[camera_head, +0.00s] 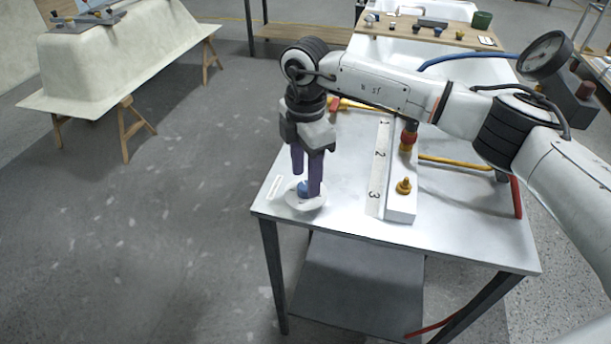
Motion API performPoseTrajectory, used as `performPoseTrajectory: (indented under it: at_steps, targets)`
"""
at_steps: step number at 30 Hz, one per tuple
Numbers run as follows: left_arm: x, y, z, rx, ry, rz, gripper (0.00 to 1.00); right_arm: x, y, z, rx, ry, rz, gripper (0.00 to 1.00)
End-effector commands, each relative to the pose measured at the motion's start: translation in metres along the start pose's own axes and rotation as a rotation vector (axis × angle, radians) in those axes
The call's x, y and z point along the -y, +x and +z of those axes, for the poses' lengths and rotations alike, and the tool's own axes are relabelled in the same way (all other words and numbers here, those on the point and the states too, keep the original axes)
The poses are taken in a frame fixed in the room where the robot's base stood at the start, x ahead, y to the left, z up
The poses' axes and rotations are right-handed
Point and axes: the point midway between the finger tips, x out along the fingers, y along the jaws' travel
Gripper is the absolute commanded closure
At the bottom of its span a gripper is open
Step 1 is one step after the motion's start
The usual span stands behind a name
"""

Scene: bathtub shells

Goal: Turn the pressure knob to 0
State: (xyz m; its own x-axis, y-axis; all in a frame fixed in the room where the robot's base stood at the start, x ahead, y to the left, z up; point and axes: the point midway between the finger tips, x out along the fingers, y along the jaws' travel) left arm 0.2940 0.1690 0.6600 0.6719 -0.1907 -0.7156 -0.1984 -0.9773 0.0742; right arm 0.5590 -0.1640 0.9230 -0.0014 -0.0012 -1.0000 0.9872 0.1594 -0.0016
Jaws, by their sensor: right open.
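A small blue knob (304,188) sits on a white round base (318,203) at the near left corner of the white table (350,220). I take it for the pressure knob. My right gripper (306,182) points down over it with its two dark purple fingers apart. The fingers stand on either side of the knob and partly hide it. I cannot tell if they touch it. The marks on the dial are too small to read. My left gripper is not in view.
A white block numbered 1, 2, 3 (376,182) with brass and red fittings stands right of the knob. A round gauge (545,54) stands behind my right arm. Yellow and blue hoses lie near. A pale tub shell (120,55) rests on trestles at back left.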

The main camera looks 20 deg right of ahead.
Motion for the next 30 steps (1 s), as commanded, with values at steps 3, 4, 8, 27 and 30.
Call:
performPoseTrajectory:
  at_steps: [3, 4, 8, 27, 30]
  targets:
    - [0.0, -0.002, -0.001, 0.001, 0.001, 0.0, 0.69, 0.0, 0.013, 0.0, 0.001, 0.0, -0.001, 0.54]
    - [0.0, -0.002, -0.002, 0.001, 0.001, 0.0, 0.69, 0.0, 0.015, 0.0, 0.001, 0.0, -0.001, 0.54]
    - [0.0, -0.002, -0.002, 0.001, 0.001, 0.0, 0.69, 0.0, 0.02, 0.0, -0.001, -0.001, 0.001, 0.54]
    - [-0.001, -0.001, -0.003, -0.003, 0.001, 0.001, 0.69, 0.0, 0.019, -0.001, -0.001, -0.009, 0.0, 0.95]
    - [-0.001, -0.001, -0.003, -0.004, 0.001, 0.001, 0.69, 0.0, 0.019, -0.001, -0.001, -0.029, 0.001, 0.95]
